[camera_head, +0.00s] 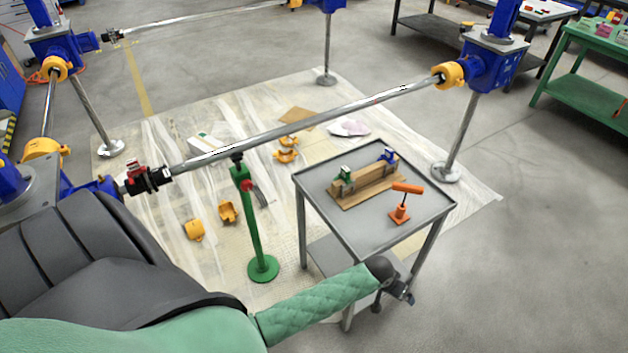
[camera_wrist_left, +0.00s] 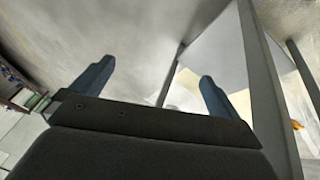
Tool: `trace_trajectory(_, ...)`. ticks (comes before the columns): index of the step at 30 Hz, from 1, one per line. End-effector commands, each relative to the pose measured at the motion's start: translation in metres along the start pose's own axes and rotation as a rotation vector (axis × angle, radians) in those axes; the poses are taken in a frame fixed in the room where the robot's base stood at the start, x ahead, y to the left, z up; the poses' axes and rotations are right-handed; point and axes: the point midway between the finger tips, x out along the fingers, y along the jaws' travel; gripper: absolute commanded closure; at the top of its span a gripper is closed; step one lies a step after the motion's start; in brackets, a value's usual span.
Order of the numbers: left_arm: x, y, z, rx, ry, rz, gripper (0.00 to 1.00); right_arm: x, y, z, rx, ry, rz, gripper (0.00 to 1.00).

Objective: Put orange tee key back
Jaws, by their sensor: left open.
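The orange tee key (camera_head: 407,188) stands upright with its crossbar on top, its lower end at an orange base (camera_head: 399,215) on the grey table (camera_head: 352,230). I cannot tell how deep it sits in the base. My left gripper (camera_head: 406,294) is in front of and below the tabletop's near edge, apart from the key. In the left wrist view, its two blue fingers (camera_wrist_left: 156,76) are spread with nothing between them. The key does not show there. My right gripper is not in view.
A wooden rack (camera_head: 366,194) with green and blue pieces stands behind the key. A long shaft (camera_head: 310,122) crosses above the floor, with a green stand (camera_head: 252,225) under it. A table leg (camera_wrist_left: 262,80) is close beside my gripper. Yellow shells (camera_head: 228,212) lie on the sheet.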

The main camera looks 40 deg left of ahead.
Motion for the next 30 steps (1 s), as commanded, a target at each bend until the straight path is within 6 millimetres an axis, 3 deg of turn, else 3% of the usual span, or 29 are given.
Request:
trace_trajectory(1,0.02,-0.013,0.035,-0.001,-0.023,-0.019,0.0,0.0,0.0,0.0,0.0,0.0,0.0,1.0)
trace_trajectory(6,0.068,-0.054,0.143,0.039,-0.08,-0.088,0.0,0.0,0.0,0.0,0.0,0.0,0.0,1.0)
trace_trajectory(12,0.101,-0.092,0.283,0.106,-0.169,-0.159,0.0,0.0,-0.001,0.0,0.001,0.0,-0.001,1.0)
trace_trajectory(15,0.107,-0.102,0.335,0.136,-0.203,-0.179,0.0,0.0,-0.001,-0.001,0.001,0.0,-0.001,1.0)
trace_trajectory(18,0.108,-0.109,0.368,0.158,-0.226,-0.193,0.0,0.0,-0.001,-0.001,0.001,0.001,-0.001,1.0)
trace_trajectory(21,0.109,-0.112,0.384,0.168,-0.236,-0.198,0.0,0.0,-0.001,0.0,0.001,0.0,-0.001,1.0)
trace_trajectory(30,0.109,-0.113,0.387,0.171,-0.238,-0.199,0.0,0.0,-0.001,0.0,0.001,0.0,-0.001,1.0)
